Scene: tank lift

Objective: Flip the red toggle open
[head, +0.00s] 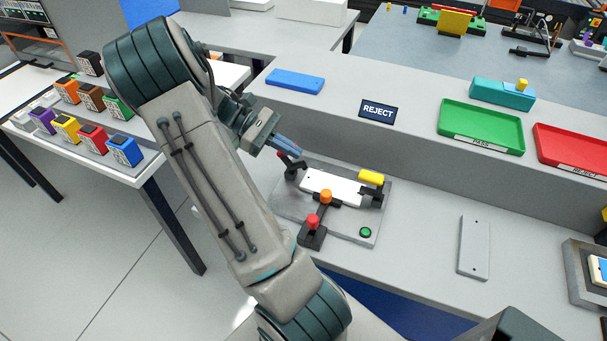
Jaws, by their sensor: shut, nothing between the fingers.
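A grey fixture plate (343,222) on the bench holds a white plate (345,191). At its front, a red knob (313,221) stands on a black clamp, with an orange knob (326,196) just behind it over the white plate's edge. At its left, a black clamp (296,166) has a small red end (282,155), partly hidden by my gripper. I cannot tell which red part is the toggle. My gripper (296,151) is shut and empty, its bluish fingers close above the left clamp. I cannot tell if they touch it.
A yellow handle (371,178) and a green button (365,232) are on the fixture's right side. A grey plate (474,247) lies farther right. Behind, a raised ledge holds a blue plate (295,81), a REJECT sign (378,111) and a green tray (482,127).

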